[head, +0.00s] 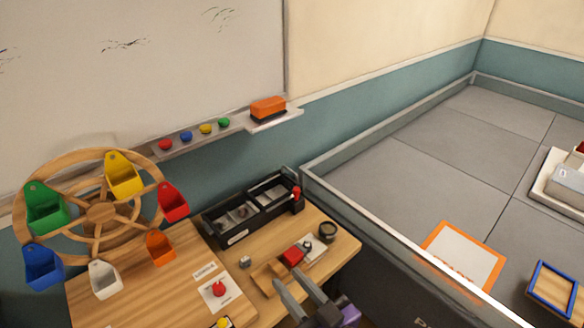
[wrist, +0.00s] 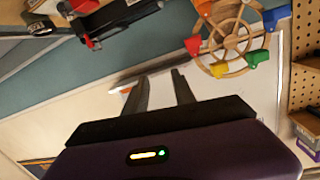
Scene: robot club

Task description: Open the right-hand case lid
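The black case (head: 224,236) stands on the wooden table against the wall, with two compartments side by side. Grey items show in its left half. A red part sits at the right end of the right half (head: 272,196). I cannot tell for sure whether the right-hand lid is shut. Part of the black case, with red parts, shows upside down at the upper left of the wrist view (wrist: 115,22). My gripper (head: 288,281) is at the table's front, nearer than the case and apart from it. Its two fingers are spread and empty in the wrist view (wrist: 160,76).
A wooden wheel (head: 100,210) with coloured buckets stands left of the case. A red button (head: 219,289), a red block (head: 292,256) and a dark ring (head: 327,231) lie in front of it. A low-walled grey arena (head: 450,150) is at the right.

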